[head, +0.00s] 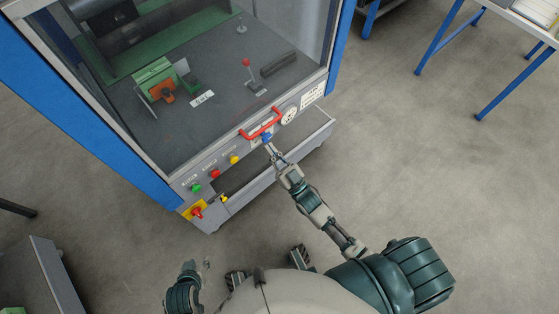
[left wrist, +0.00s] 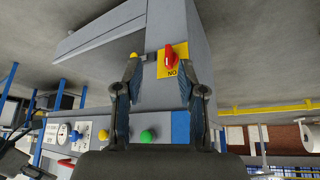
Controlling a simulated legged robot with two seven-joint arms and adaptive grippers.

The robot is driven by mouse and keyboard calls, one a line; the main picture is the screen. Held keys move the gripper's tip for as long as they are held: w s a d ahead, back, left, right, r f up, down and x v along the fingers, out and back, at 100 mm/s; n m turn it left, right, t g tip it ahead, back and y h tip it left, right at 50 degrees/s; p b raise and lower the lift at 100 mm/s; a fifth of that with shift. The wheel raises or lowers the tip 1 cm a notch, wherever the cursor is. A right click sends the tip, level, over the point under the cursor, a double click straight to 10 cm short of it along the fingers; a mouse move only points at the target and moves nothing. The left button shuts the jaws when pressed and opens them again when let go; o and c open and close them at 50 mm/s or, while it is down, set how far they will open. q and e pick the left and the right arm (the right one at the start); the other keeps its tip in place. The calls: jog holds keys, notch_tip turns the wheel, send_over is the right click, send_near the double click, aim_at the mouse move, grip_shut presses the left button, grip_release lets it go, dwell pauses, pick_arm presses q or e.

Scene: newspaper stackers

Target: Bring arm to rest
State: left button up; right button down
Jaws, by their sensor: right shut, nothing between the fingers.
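My right arm reaches up to the front panel of a blue and grey machine (head: 222,172) in the head view. Its gripper (head: 268,148) is shut and empty, just below a red bar handle (head: 262,124) and close to a blue part (head: 266,138). Whether it touches them I cannot tell. My left gripper (head: 206,262) is low at the bottom left, apart from the machine. In the left wrist view my left gripper (left wrist: 162,76) is open, with nothing between its fingers. Beyond it is a red rotary switch (left wrist: 170,57) on a yellow plate.
Green, red and yellow buttons (head: 214,173) line the panel, with the red switch (head: 197,211) at its lower left corner. A grey cabinet (head: 55,275) stands at the lower left. A blue-legged table (head: 500,75) is at the upper right. The floor at right is clear.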

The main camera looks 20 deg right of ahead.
jog(key=v, duration=0.4)
jog(key=shift+r, duration=0.1)
